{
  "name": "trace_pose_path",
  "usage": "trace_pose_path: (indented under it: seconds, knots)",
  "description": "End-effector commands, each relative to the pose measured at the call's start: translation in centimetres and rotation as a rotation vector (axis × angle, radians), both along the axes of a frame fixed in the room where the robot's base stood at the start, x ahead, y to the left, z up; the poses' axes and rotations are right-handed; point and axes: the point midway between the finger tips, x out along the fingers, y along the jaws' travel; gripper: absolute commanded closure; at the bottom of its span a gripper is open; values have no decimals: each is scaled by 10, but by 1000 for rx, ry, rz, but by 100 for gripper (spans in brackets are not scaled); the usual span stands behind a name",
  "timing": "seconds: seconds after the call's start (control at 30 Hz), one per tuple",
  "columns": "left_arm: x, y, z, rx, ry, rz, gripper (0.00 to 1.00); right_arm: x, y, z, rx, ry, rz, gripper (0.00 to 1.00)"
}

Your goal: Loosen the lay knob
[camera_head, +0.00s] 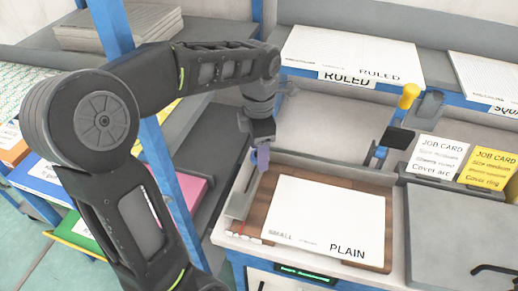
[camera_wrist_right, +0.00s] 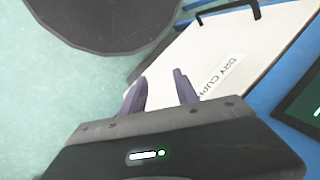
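My left gripper (camera_head: 262,158) comes down from above in the head view. Its purple fingers point downward at the far end of a grey bar (camera_head: 240,192) along the left side of a wooden board (camera_head: 263,208). The fingers appear close together, but I cannot tell whether they hold anything. No lay knob shows clearly on the bar; the fingers cover its far end. A yellow knob (camera_head: 409,93) stands on a blue post further right, apart from the gripper. My right gripper (camera_wrist_right: 160,90) is open and empty in the right wrist view.
A white sheet marked PLAIN (camera_head: 325,218) lies on the board. Job cards (camera_head: 438,158) stand at the right. A shelf with a RULED stack (camera_head: 352,52) is behind. In the right wrist view, a white panel with a handle (camera_wrist_right: 205,62) lies beyond the fingers.

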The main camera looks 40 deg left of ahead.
Motion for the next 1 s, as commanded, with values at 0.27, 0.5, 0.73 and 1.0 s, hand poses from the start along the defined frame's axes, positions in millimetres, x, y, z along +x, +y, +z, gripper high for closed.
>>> trace_pose_path:
  seconds: [0.27, 0.5, 0.73, 1.0]
  knots:
    - [0, 0, 4, 0, 0, -1, 39, 0, 0, 0, 0, 0, 0, 64]
    - [1, 0, 35, 0, -4, -1, 39, 0, 0, -2, 1, 0, 0, 64]
    - [0, 0, 71, -1, -2, 0, 39, 0, 0, 2, 0, 0, 0, 64]
    - [0, 0, 78, -1, 1, -1, 39, 0, 0, 2, -1, 1, -1, 64]
